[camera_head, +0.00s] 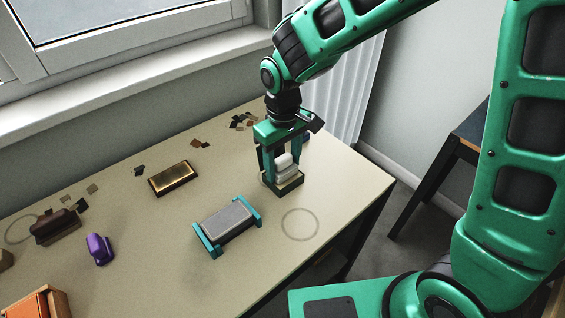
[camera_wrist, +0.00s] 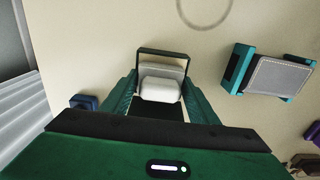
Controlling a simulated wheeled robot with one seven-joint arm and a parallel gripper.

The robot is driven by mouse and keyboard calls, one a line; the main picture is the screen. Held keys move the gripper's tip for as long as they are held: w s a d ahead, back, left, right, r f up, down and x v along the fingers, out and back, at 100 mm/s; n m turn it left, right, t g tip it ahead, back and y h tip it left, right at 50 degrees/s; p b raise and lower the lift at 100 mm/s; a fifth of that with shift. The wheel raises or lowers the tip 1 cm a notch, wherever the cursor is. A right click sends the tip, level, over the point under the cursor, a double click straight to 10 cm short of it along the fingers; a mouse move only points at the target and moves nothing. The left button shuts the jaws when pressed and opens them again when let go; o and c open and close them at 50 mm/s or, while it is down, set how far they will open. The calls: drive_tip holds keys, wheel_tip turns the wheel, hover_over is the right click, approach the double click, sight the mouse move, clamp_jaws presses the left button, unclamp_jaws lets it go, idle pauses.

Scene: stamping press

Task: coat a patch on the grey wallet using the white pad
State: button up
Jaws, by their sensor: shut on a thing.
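The grey wallet (camera_head: 226,219) lies flat between two teal end holders on the table, and it also shows at the right of the wrist view (camera_wrist: 279,77). The white pad (camera_head: 283,162) is between the fingers of my gripper (camera_head: 281,168), which is shut on it. In the wrist view the pad (camera_wrist: 160,90) sits between the green fingers, over a dark-rimmed tray (camera_wrist: 161,52). The tray (camera_head: 290,187) is right under the pad on the table. I cannot tell whether the pad touches what is in the tray.
A gold-topped dark block (camera_head: 172,178), a purple item (camera_head: 99,248), a brown item (camera_head: 55,227) and an orange-brown box (camera_head: 36,303) are on the table. Scraps lie near the back edge. A faint ring (camera_head: 300,224) marks bare table right of the wallet.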

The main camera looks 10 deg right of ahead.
sight(283, 157)
idle(0.3)
drive_tip(key=shift+r, duration=3.45)
